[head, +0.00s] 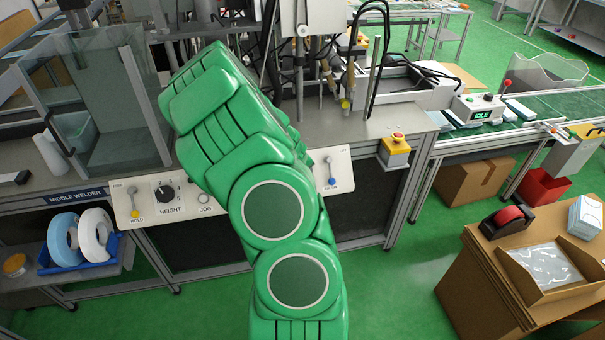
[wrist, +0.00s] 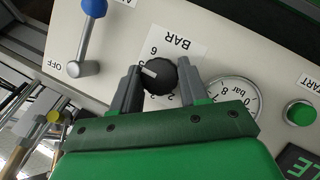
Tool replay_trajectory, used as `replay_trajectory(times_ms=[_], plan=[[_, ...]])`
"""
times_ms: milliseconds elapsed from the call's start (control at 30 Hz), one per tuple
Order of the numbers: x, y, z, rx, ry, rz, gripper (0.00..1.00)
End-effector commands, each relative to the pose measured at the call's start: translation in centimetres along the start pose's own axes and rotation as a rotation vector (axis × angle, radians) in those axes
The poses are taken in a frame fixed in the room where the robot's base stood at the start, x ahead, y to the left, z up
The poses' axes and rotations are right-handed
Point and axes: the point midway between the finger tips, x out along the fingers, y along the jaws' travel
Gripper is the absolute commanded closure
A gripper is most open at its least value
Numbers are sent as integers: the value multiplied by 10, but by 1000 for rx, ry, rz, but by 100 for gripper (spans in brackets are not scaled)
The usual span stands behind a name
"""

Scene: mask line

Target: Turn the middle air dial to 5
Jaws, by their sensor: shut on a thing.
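In the wrist view the air dial (wrist: 162,76) is a black ribbed knob on a white panel. Its scale plate (wrist: 186,45) reads BAR and appears upside down. The dial's white mark points to the picture's left and slightly up, close to what looks like the 5, below the 6. My gripper (wrist: 160,82) is shut on the dial, with one grey finger on each side of it. The lower scale numbers are partly covered by the fingers. In the head view my green arm hides the gripper and this dial.
A pressure gauge (wrist: 233,92) marked bar sits right of the dial in the wrist view, with a green button (wrist: 300,113) beyond. A blue-knobbed lever (wrist: 88,38) by OFF stands at left. In the head view, a HEIGHT knob (head: 165,191) is on the MIDDLE WELDER bench.

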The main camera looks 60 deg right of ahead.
Motion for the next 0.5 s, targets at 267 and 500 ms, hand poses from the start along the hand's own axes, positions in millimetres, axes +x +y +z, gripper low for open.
replay_trajectory(times_ms=[267, 500], plan=[[0, 0, 0, -36, 1, 21, 86], [0, 0, 0, -42, 1, 23, 86]])
